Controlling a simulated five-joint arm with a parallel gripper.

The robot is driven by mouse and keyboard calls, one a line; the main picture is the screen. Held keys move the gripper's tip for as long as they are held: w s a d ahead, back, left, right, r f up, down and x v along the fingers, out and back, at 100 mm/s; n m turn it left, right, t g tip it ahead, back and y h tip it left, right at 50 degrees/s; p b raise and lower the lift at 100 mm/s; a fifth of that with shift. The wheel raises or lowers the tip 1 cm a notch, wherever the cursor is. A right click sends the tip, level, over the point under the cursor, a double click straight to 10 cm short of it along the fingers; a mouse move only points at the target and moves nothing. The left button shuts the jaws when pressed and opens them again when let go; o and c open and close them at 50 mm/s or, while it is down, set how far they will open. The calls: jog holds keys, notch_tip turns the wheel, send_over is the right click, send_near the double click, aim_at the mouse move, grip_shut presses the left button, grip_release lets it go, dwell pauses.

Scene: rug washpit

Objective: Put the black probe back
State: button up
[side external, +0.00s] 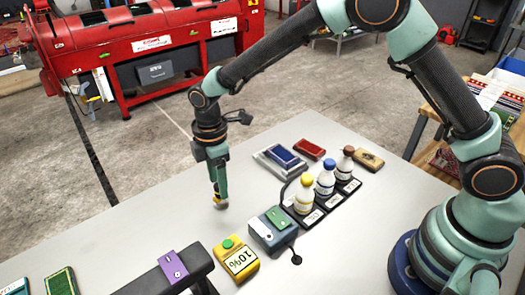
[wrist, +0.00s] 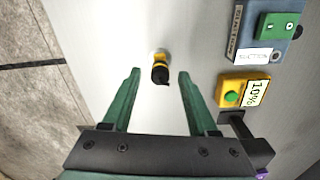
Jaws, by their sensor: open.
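A small upright object (wrist: 160,68) with a black top, a yellow band and a pale base shows between my fingertips in the wrist view; it may be the black probe. In the side view its yellow part (side external: 219,201) shows just under my gripper (side external: 217,188). My gripper points down, its fingers apart on either side of the object in the wrist view; I see no contact. A grey-blue box (side external: 263,239) with a green switch stands to the right, with a black cable ending in a round black piece (side external: 297,259) on the table.
A yellow box (side external: 239,262) with a green button and a 10% label stands nearby. A black rack (side external: 316,217) holds bottles with yellow, blue and brown caps. A black bar (side external: 147,287) carries a purple piece (side external: 172,266).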

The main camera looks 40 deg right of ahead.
notch_tip(320, 180, up, 8)
jog(key=s+d+r+m+t, duration=0.1)
jog(key=s+d+r+m, duration=0.25)
jog(key=d+r, duration=0.2)
jog(key=s+d+r+m+t, duration=0.2)
jog(key=d+r+m, duration=0.3)
jog(key=d, duration=0.2)
jog(key=s+d+r+m+t, duration=0.1)
jog(key=s+d+m+t, duration=0.1)
jog(key=s+d+m, duration=0.5)
jog(key=shift+s+d+m+t, duration=0.35)
jog(key=shift+s+d, duration=0.4)
jog(key=shift+s, duration=0.4)
